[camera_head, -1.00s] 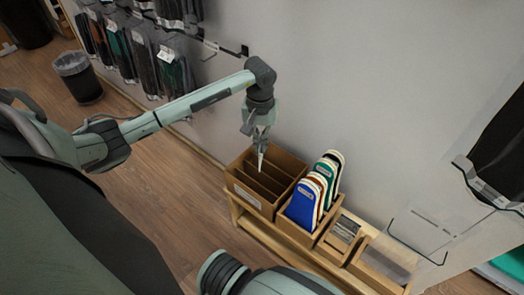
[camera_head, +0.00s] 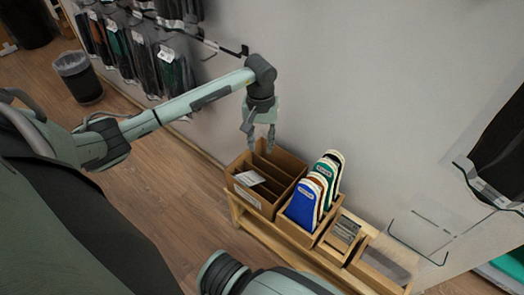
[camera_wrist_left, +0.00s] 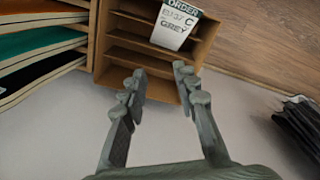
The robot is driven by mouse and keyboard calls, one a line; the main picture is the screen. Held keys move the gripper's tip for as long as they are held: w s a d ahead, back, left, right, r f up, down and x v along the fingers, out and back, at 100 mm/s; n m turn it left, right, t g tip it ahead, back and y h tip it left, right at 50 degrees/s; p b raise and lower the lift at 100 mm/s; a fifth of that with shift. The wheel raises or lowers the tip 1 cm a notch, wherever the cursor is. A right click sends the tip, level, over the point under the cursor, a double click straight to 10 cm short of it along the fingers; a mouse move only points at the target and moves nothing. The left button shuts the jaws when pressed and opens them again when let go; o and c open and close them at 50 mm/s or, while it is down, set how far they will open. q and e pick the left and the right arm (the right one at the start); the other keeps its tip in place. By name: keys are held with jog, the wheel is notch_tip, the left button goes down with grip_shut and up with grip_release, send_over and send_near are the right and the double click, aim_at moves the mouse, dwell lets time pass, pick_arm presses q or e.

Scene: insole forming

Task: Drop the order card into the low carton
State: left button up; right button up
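The low carton (camera_head: 281,156) is a brown cardboard box with dividers, standing at the left end of a wooden bench. The white order card (camera_head: 249,178) is in its near-left part, tilted, seemingly resting against the dividers. In the left wrist view the card (camera_wrist_left: 174,26) shows "ORDER" and "GREY" across the carton's (camera_wrist_left: 126,68) slots. I cannot tell which compartment holds its lower edge. My left gripper (camera_head: 262,146) is above the carton's far side, open and empty, apart from the card. The left wrist view shows its spread fingers (camera_wrist_left: 158,78). My right gripper is out of view.
Smaller trays (camera_head: 344,232) continue along the wooden bench (camera_head: 243,219). A wall is close behind. Packs hang on a rail at upper left, above a bin (camera_head: 80,78).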

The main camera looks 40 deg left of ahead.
pick_arm(q)
notch_tip(320, 180, up, 11)
dwell(0.3)
dwell(0.4)
